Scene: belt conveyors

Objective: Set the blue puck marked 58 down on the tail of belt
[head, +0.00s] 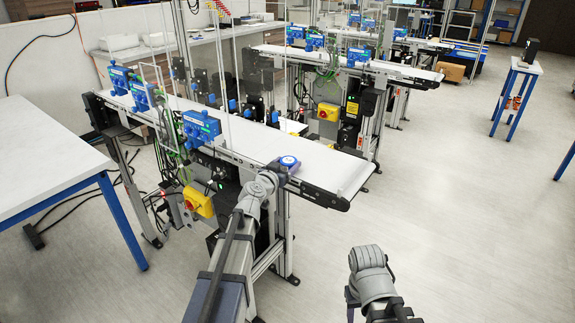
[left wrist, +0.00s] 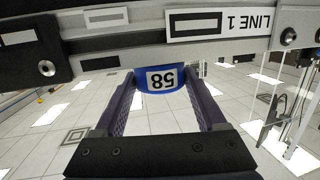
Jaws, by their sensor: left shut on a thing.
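The blue puck marked 58 (head: 289,161) is at the near edge of the white belt (head: 335,173), toward the belt's right end. My left gripper (head: 281,168) is shut on it. In the left wrist view, which is upside down, the puck (left wrist: 162,78) sits between the two fingers with its white 58 label facing the camera. The belt's side frame (left wrist: 150,45), with a LINE 1 plate, runs just beyond it. I cannot tell whether the puck touches the belt.
Blue sensor units (head: 201,128) line the left part of this belt. The belt surface beside the puck and out to the right end is clear. A second conveyor (head: 350,62) stands behind. A white table (head: 45,150) is at the left, with open floor at right.

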